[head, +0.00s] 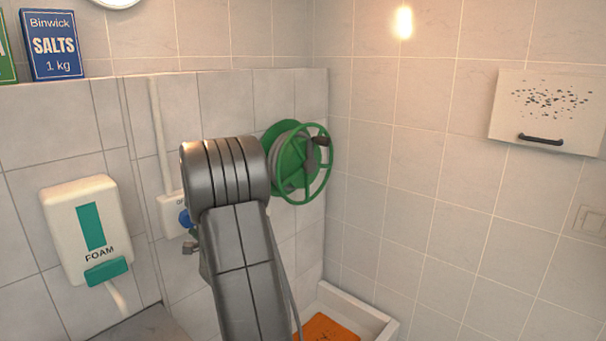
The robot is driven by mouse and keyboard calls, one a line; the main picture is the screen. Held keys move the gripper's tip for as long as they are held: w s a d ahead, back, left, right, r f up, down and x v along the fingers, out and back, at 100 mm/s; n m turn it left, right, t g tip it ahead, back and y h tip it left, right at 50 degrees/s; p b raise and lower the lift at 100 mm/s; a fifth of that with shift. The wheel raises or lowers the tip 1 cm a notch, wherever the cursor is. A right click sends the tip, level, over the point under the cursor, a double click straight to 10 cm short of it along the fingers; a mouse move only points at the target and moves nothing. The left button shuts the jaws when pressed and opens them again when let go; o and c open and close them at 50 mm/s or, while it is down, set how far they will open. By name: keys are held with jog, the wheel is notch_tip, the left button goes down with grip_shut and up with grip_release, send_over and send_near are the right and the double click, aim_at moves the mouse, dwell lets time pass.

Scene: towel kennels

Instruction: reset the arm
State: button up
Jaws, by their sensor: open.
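My own arm (245,250) rises from the bottom of the head view, a grey segmented link with a thick rounded joint at its top. The joint stands in front of the tiled wall, just left of a green hose reel (292,162). My gripper is not in view, so its fingers and anything near them are hidden from me.
A white foam dispenser (66,222) hangs on the left wall. A blue salts box (52,47) stands on the ledge. A white basin (372,318) with an orange thing (330,328) sits low in the corner. A white hatch (510,115) with a dark handle is on the right wall.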

dwell(0.4)
jog(key=b+v, duration=0.4)
jog(key=v, duration=1)
jog(key=w+a+n, duration=0.9)
jog(key=a+n, duration=0.1)
jog(key=n, duration=0.8)
jog(key=shift+a+r, duration=0.25)
jog(key=shift+a, duration=0.15)
dwell(0.4)
